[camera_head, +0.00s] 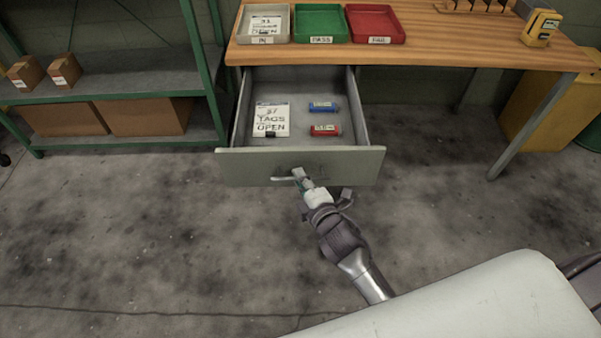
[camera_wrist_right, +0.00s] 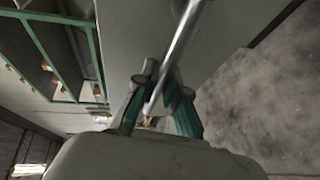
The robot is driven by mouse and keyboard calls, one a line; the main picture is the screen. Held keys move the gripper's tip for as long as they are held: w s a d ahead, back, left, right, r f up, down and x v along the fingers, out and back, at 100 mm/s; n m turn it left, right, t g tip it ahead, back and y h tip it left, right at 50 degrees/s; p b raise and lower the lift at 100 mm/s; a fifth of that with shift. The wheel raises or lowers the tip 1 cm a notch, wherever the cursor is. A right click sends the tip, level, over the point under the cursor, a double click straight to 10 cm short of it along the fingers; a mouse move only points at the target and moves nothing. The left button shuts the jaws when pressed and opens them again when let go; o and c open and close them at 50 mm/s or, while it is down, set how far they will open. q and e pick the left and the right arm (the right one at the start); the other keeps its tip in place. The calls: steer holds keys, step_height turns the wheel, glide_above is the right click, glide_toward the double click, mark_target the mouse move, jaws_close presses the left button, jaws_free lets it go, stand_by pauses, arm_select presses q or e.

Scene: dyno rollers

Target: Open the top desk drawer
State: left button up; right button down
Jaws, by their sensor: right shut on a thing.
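The top desk drawer (camera_head: 340,166) is pulled well out from under the wooden desk (camera_head: 420,54), and its inside shows. Its bar handle (camera_head: 281,179) is on the grey front panel. My right gripper (camera_head: 299,176) is at the right part of the handle, shut on it. In the right wrist view the shiny handle bar (camera_wrist_right: 178,50) runs between the two fingers of my right gripper (camera_wrist_right: 160,92). The drawer holds a tag card (camera_head: 271,118), a blue item (camera_head: 322,106) and a red item (camera_head: 325,130). My left gripper is not in view.
On the desk stand a grey tray (camera_head: 284,38), a green tray (camera_head: 320,37), a red tray (camera_head: 378,37) and a yellow device (camera_head: 541,28). A green-framed shelf (camera_head: 110,85) with boxes stands left of the drawer. The floor before the drawer is clear apart from my arm.

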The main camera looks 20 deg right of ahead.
steer(key=c, duration=1.2)
jaws_free()
steer(key=v, duration=1.2)
steer(key=shift+f, duration=0.15)
